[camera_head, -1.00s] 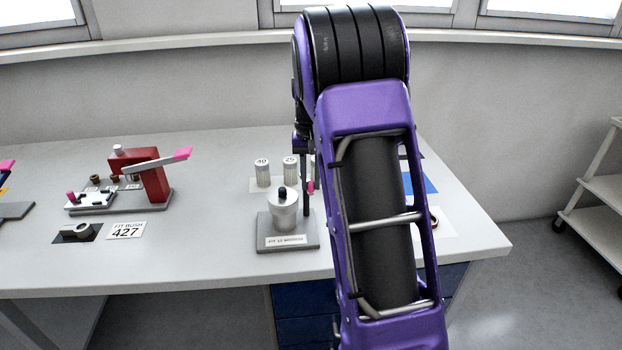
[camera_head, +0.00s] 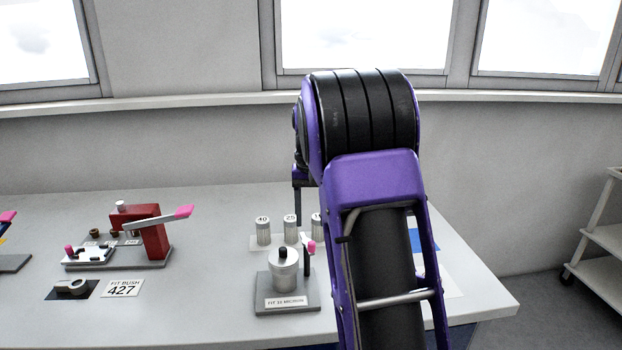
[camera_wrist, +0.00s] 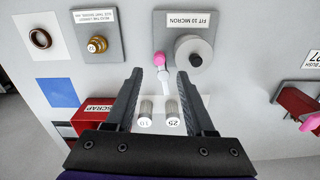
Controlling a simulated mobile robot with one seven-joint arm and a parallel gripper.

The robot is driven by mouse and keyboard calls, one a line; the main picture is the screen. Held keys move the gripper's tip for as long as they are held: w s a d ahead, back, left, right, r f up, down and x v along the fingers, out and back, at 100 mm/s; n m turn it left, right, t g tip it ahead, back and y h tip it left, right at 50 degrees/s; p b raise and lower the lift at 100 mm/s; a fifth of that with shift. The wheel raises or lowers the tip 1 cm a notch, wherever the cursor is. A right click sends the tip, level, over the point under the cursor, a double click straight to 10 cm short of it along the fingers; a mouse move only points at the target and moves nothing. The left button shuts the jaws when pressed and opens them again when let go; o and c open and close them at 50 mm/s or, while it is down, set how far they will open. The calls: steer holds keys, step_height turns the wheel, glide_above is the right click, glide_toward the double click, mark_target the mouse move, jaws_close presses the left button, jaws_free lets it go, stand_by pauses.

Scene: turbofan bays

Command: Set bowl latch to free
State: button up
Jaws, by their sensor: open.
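The bowl (camera_head: 284,272) is a silver cylinder with a black knob on a grey base with a "FIT 10 MICRON" label. It also shows in the wrist view (camera_wrist: 192,54). The bowl latch (camera_head: 311,246) is a small lever with a pink tip, beside the bowl on its right. In the wrist view the latch's pink tip (camera_wrist: 159,59) lies just beyond and between my fingertips, its pale stem pointing back toward me. My gripper (camera_wrist: 160,74) is open and empty, with no visible contact with the latch. In the head view my arm hides most of the gripper.
Ribbed cylinders marked 40 (camera_head: 263,231) and 25 (camera_head: 290,230) stand behind the bowl. A red press (camera_head: 150,235) with a pink-tipped lever stands at left. A red SCRAP bin (camera_wrist: 92,117) and a brass fitting on a grey plate (camera_wrist: 70,65) show in the wrist view.

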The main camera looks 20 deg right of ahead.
step_height(320, 180, up, 11)
steer(key=shift+f, duration=0.15)
stand_by(0.4)
